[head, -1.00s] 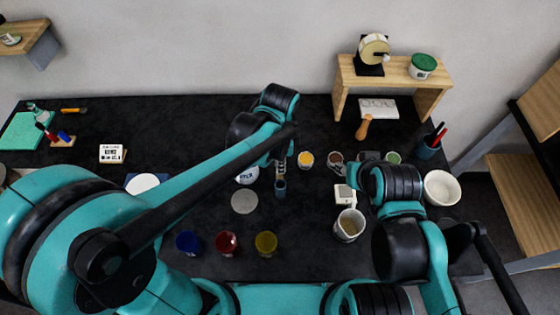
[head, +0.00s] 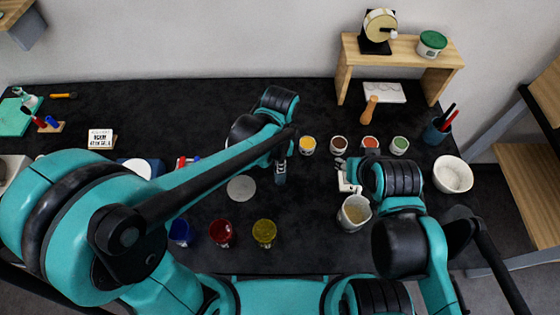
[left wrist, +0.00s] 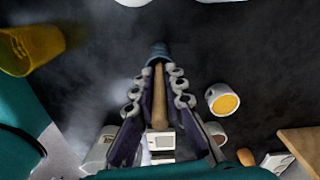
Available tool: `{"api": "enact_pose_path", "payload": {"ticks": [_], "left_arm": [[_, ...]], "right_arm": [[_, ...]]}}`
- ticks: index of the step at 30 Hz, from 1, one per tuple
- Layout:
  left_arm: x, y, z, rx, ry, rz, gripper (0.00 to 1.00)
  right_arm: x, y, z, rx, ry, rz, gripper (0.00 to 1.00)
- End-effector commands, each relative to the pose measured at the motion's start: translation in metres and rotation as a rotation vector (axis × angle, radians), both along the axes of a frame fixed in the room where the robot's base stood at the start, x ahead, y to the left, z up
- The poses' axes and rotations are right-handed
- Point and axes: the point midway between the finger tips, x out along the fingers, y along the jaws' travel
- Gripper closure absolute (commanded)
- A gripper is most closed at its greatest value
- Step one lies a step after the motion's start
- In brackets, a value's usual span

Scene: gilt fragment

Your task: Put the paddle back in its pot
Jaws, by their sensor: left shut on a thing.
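My left gripper (head: 280,166) is shut on the paddle over the middle of the black table. In the left wrist view the paddle's wooden handle (left wrist: 160,100) lies between the two fingers, and its blue-grey end (left wrist: 160,52) sticks out past the fingertips. In the head view that end (head: 280,180) points down, just right of a grey disc. Its height above the table is unclear. A blue-grey pot (head: 436,131) with red and black handles stands at the right; a cream jug (head: 354,213) stands nearer me. Which is the paddle's pot is unclear. My right gripper (head: 345,165) is mostly hidden by its arm.
Small paint pots, with yellow (head: 308,145) at the left end, stand in a row. Blue, red (head: 221,233) and yellow cups stand in front. A white scale (head: 346,186), a white bowl (head: 453,174) and a wooden riser (head: 400,50) are at the right.

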Motion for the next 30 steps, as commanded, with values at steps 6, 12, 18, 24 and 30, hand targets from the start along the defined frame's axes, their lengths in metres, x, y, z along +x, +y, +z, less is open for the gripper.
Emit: {"api": "enact_pose_path", "payload": {"ticks": [6,12,18,24,30], "left_arm": [[0.0000,0.0000,0.0003,0.000,0.000,0.000,0.81],[0.0000,0.0000,0.0003,0.000,0.000,0.000,0.65],[0.0000,0.0000,0.0003,0.000,0.000,0.000,0.65],[0.0000,0.0000,0.0003,0.000,0.000,0.000,0.65],[-0.0001,0.0000,0.0003,0.000,0.000,0.000,0.65]], "right_arm": [[0.0001,0.0000,0.0004,0.000,0.000,0.000,0.60],[0.0000,0.0000,0.0004,0.000,0.000,0.000,0.60],[0.0000,0.0000,0.0003,0.000,0.000,0.000,0.60],[0.0000,0.0000,0.0003,0.000,0.000,0.000,0.60],[0.0000,0.0000,0.0001,0.000,0.000,0.000,0.60]]}}
